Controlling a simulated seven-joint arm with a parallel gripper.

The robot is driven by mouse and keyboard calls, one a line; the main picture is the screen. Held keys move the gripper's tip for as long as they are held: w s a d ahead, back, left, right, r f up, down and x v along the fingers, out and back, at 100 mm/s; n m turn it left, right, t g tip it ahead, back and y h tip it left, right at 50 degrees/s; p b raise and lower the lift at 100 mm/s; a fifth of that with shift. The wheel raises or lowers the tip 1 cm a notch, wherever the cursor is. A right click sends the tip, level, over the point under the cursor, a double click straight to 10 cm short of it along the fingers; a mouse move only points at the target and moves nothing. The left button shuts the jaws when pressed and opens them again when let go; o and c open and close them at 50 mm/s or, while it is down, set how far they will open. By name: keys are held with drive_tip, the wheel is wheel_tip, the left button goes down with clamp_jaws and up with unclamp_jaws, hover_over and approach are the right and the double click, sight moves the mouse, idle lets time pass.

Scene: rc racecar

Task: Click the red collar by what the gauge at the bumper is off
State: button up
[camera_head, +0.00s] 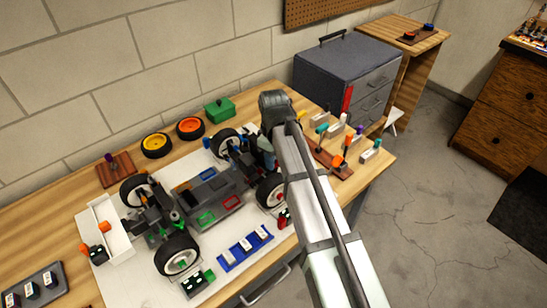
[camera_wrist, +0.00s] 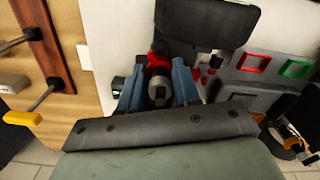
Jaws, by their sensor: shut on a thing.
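In the wrist view my gripper (camera_wrist: 158,88) has its two blue fingers closed on the red collar (camera_wrist: 157,57), around a grey cylindrical part of the car. In the head view my gripper (camera_head: 268,158) is down at the right end of the car chassis (camera_head: 205,190), partly hidden by my arm, and the collar is hidden there. A small black box with a pale green display (camera_wrist: 118,86) sits just left of the fingers in the wrist view; it appears to be the gauge at the bumper. Its reading is too small to make out.
A black wheel (camera_wrist: 205,22) stands close beyond the fingers. Tools with coloured handles stand in a wooden rack (camera_head: 330,162) right of my arm. A blue tray (camera_head: 245,248) lies in front of the car.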

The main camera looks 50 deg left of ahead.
drive_tip(key=o, duration=1.1)
drive_tip(key=shift+c, duration=0.2)
drive_tip(key=shift+r, duration=0.1)
wheel_tip(320, 180, up, 14)
drive_tip(key=shift+f, duration=0.2)
